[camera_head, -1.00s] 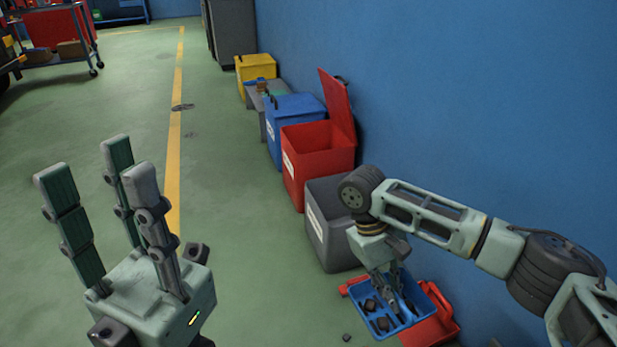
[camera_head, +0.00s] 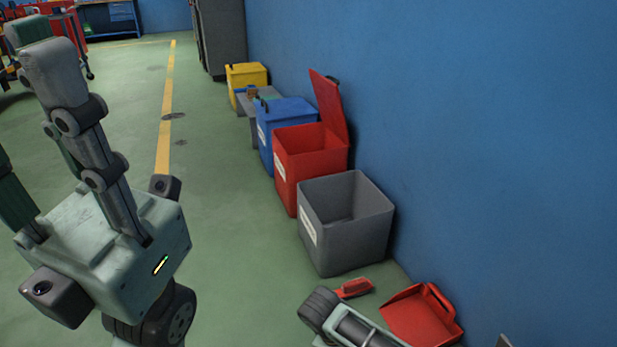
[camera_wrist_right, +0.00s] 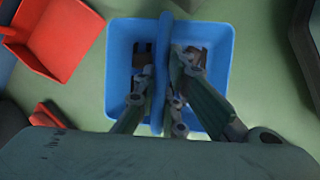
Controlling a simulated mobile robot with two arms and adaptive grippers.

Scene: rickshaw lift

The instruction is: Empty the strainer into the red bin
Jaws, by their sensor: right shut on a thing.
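The red bin (camera_head: 312,168) stands by the blue wall with its lid up; its inside is only partly visible. No mesh strainer shows; the vessel in hand is a blue open tray (camera_wrist_right: 116,60) with a raised middle divider or handle. My right gripper (camera_wrist_right: 168,82) is shut on the divider in the right wrist view. In the head view the tray and right gripper are out of frame. My left gripper (camera_head: 45,105) is raised at the left, its fingers spread and empty, partly cut off.
A grey open bin (camera_head: 330,230) stands nearer than the red one; blue (camera_head: 290,125) and yellow (camera_head: 245,75) bins stand beyond. A red dustpan (camera_head: 425,315) and red brush (camera_head: 355,288) lie on the floor. Green floor left of the bins is clear.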

